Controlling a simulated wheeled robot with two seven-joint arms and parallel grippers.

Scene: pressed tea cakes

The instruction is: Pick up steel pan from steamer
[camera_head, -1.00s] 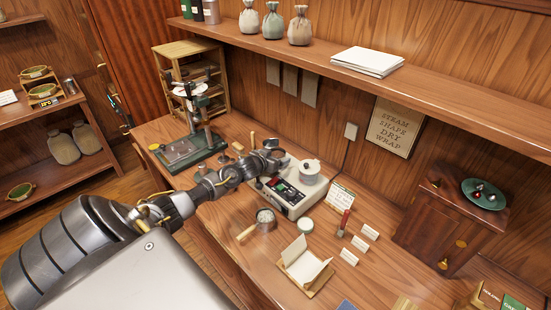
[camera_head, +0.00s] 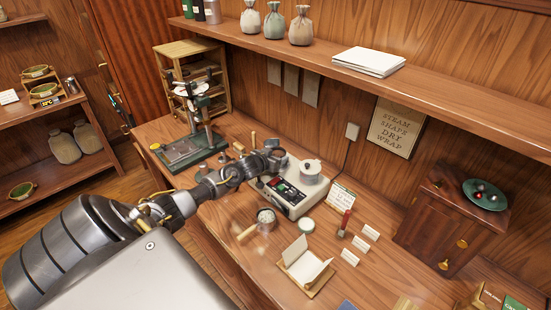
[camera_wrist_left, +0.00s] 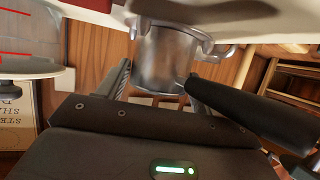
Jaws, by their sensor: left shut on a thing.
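The steamer (camera_head: 297,202) is a pale box with a dark control panel on the bench. A pale round pot (camera_head: 312,170) with a knob sits on its top. My left gripper (camera_head: 276,158) is at the steamer's back left edge; its fingertips are hard to make out there. In the left wrist view a shiny steel pan (camera_wrist_left: 160,58) stands between the two fingers of my left gripper (camera_wrist_left: 158,85), which is shut on it. A dark handle-like bar (camera_wrist_left: 250,112) runs to the lower right; I cannot tell whether it belongs to the pan. My right gripper is not in view.
A small pan with a wooden handle (camera_head: 266,216) and a round tin (camera_head: 306,226) stand in front of the steamer. A green press (camera_head: 190,148) stands left, a wooden cabinet (camera_head: 445,225) right. An open wrapper stand (camera_head: 305,265) lies nearer.

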